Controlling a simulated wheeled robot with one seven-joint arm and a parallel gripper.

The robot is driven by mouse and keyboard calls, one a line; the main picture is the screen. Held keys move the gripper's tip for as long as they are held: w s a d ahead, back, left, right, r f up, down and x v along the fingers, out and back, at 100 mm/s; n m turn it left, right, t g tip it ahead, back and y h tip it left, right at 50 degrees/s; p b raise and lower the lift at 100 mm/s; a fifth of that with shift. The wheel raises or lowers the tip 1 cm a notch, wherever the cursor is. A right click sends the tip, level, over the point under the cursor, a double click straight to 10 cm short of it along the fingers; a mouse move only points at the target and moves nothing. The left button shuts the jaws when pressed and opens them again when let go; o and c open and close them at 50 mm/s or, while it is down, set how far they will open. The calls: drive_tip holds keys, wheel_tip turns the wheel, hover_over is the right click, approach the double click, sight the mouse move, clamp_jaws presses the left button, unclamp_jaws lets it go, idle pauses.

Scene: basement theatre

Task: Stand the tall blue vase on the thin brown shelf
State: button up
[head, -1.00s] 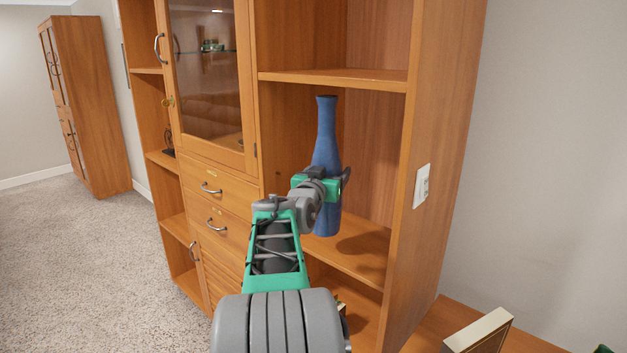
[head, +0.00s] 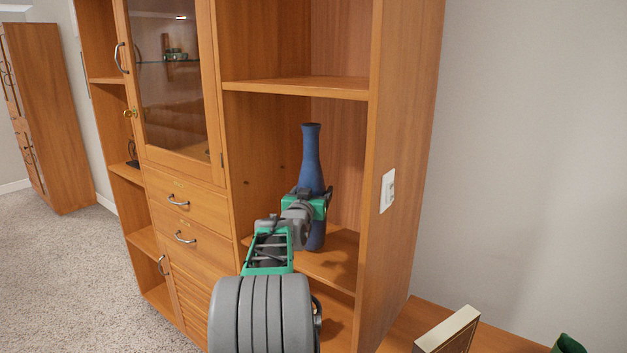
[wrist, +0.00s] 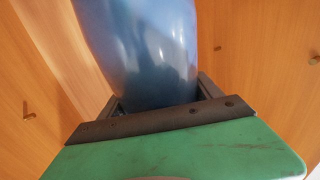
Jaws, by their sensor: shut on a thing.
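The tall blue vase (head: 311,160) is upright inside an open bay of the wooden cabinet, in the head view. My gripper (head: 318,204) is shut around its lower body, and the vase's bottom shows below the gripper. The vase (wrist: 150,50) also fills the upper middle of the wrist view, between the fingers of my gripper (wrist: 160,108). The thin brown shelf (head: 325,262) lies under the vase. The vase's base is low, close to the shelf's surface; I cannot tell whether it touches.
An upper shelf (head: 300,88) is above the vase's neck with a gap. The cabinet's right side panel (head: 395,150) bounds the bay, with a white switch plate (head: 388,190) on it. A framed box (head: 447,332) stands on a low wooden surface at lower right.

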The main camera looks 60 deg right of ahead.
drive_tip(key=shift+d+f, duration=0.2)
drive_tip(key=shift+f, duration=0.15)
drive_tip(key=o, duration=1.6)
drive_tip(key=shift+f, duration=0.3)
drive_tip(key=o, duration=0.5)
drive_tip(key=shift+r, duration=0.1)
